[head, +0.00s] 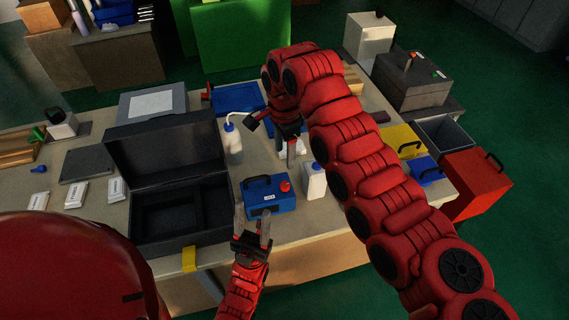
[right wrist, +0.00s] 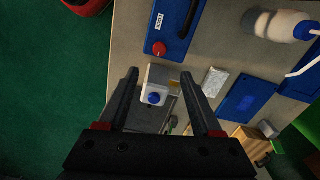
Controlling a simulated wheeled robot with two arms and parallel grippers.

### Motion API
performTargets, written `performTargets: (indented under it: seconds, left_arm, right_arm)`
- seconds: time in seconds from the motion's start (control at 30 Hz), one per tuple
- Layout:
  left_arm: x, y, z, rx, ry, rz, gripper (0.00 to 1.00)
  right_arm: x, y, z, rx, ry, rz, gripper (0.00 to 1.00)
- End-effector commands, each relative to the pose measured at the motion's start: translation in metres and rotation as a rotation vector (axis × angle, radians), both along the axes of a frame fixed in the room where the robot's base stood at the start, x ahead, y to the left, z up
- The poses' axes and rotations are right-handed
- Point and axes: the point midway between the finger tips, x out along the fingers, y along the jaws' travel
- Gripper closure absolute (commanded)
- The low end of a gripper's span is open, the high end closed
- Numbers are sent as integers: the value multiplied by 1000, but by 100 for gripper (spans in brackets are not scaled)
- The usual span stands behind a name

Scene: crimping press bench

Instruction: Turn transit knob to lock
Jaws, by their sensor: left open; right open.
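A blue case (head: 262,205) with a dark handle and a small white label stands on the bench. Its red knob (head: 285,186) is on top at the right end. The right wrist view shows the blue case (right wrist: 163,32) and red knob (right wrist: 159,48) at the top, beyond the fingertips. My left gripper (head: 252,215) is open at the near side of the case, with its fingers pointing at it; contact cannot be told. My right gripper (head: 296,148) is open above the bench behind the knob, and shows in its wrist view (right wrist: 159,78).
A white container with a blue cap (head: 314,181) stands right of the case. A wash bottle (head: 232,143) stands behind it. An open black case (head: 160,216) is at left. Yellow, blue and red boxes (head: 476,184) stand at right.

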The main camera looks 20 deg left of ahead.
Motion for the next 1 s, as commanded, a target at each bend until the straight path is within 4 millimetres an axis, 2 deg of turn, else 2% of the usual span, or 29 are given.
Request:
performTargets:
  seconds: [0.03,0.2,0.4,0.9,1.0]
  left_arm:
    - [0,0,-2,0,0,0,50]
    - [0,0,-4,0,0,0,50]
    - [0,0,-5,0,0,0,50]
    - [0,0,-5,0,0,0,50]
    - [0,0,-5,0,0,0,50]
  right_arm:
    - [2,0,10,0,-7,0,33]
    - [0,0,32,-2,-4,0,33]
    - [0,0,44,1,-1,-1,33]
    - [0,1,45,2,-1,0,33]
    - [5,4,41,27,-10,5,33]
